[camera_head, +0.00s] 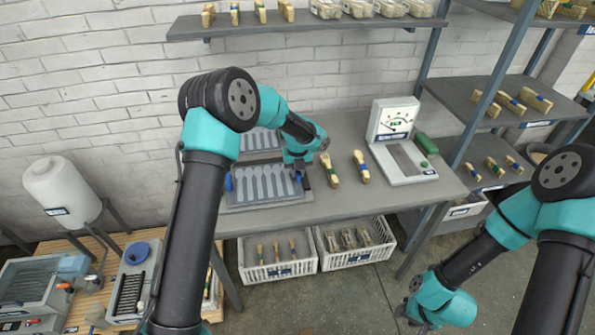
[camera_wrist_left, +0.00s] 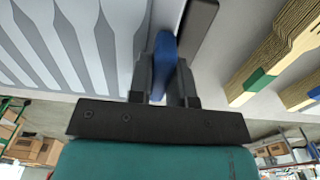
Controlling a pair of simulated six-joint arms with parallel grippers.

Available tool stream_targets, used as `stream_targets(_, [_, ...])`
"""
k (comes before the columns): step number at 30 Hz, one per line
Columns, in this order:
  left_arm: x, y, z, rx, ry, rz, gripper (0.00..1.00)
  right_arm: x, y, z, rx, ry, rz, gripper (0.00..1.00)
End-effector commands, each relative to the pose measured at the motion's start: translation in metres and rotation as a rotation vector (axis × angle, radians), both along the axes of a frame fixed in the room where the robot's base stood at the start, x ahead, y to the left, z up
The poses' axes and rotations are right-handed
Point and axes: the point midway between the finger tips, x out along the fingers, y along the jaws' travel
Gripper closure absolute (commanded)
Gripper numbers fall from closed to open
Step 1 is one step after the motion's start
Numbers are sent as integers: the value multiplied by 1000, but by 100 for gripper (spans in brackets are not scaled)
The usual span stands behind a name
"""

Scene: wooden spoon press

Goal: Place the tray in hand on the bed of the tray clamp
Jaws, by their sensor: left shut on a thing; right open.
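The grey tray (camera_head: 262,187) with spoon-shaped recesses lies level on the left part of the bench, with blue grips at both ends. My left gripper (camera_head: 302,177) is shut on its right-hand blue grip. In the left wrist view the blue grip (camera_wrist_left: 163,65) is between the fingers (camera_wrist_left: 163,85), and the recessed tray (camera_wrist_left: 80,45) extends to the left. A flat grey base, probably the clamp bed (camera_head: 268,204), shows at the tray's front edge. I cannot tell whether the tray touches it.
A similar recessed panel (camera_head: 259,140) is behind the tray. Crates (camera_head: 278,270) (camera_head: 354,262) stand below the bench. A shelf (camera_head: 300,25) runs above. Bench space right of the bundles is narrow.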

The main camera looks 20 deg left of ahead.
Motion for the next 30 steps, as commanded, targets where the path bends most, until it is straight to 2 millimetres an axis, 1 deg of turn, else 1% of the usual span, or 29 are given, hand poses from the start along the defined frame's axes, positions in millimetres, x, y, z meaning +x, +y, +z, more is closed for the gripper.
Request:
stream_targets(8, [0, 0, -2, 0, 0, 0, 100, 0, 0, 0, 0, 0, 0, 57])
stream_targets(9, [0, 0, -2, 0, 0, 0, 79, 0, 0, 0, 0, 0, 0, 57])
stream_targets(15, [0, 0, -2, 0, 0, 0, 60, 0, 0, 0, 0, 0, 0, 57])
stream_targets(17, [0, 0, -2, 0, 0, 0, 56, 0, 0, 0, 0, 0, 0, 57])
stream_targets(25, [0, 0, -1, 0, -1, 0, 56, 0, 0, 0, 0, 0, 0, 57])
stream_targets(30, [1, 0, 11, 0, -4, 0, 56, 0, 0, 0, 0, 0, 0, 57])
